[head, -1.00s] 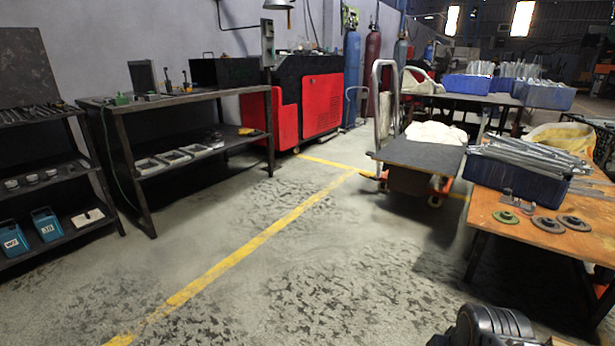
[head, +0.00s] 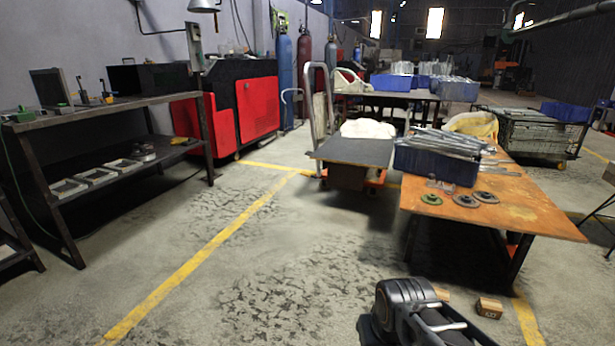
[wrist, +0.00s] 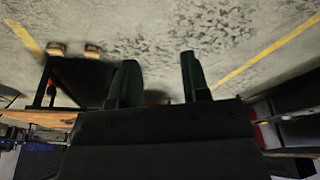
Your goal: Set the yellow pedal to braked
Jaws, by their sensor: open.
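I cannot make out a yellow pedal in either view. A platform cart (head: 350,150) with a tall metal handle stands in the middle distance of the head view, left of the orange table. Orange parts (head: 376,177) show low at its wheels, too small to tell whether one is a pedal. A small yellow item (head: 181,141) lies on the lower shelf of the left bench, unclear in kind. My gripper (wrist: 160,82) shows in the wrist view, with its two dark fingers apart and nothing between them. It is far from the cart.
The orange table (head: 540,205) stands at the right, bearing a blue bin (head: 435,166) of metal pieces and several round parts. Small wooden blocks (head: 489,307) lie on the floor near my arm. A dark bench (head: 100,112) stands at the left. Open floor (head: 260,255) lies between.

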